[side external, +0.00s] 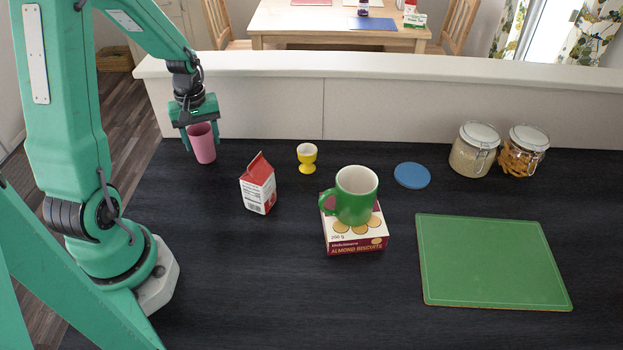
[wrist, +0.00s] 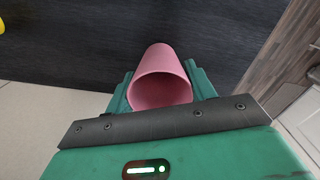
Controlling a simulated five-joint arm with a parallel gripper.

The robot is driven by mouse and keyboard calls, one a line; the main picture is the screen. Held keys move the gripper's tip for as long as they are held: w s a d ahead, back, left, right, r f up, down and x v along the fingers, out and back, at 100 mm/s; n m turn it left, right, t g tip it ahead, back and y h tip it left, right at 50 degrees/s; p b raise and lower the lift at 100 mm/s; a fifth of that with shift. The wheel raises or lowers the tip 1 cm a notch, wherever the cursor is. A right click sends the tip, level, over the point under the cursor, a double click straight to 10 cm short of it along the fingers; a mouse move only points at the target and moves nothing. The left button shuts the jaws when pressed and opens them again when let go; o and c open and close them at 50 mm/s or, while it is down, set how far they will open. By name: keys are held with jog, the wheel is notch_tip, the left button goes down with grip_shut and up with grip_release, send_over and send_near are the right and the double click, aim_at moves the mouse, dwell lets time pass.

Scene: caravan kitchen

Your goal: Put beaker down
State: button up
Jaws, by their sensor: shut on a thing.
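The pink beaker (side external: 203,146) is upright at the far left of the dark counter in the side view. My gripper (side external: 201,134) points down with its jaws shut around the beaker. In the wrist view the pink beaker (wrist: 160,80) sits between the green fingers of my gripper (wrist: 160,92), its open rim facing the camera. The beaker's base is at or close above the counter; I cannot tell whether it touches.
A milk carton (side external: 258,184) and a yellow egg cup (side external: 307,157) stand to the right. A green mug (side external: 356,195) rests on a biscuit box (side external: 355,239). Further right are a blue disc (side external: 412,175), two jars (side external: 474,150) and a green board (side external: 492,262). A low wall (side external: 400,105) runs behind.

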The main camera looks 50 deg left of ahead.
jog(key=shift+f, duration=0.4)
jog(key=shift+f, duration=0.1)
jog(key=o, duration=1)
notch_tip(320, 180, up, 12)
jog(key=shift+r, duration=0.15)
jog(key=shift+d, duration=0.1)
dwell(0.6)
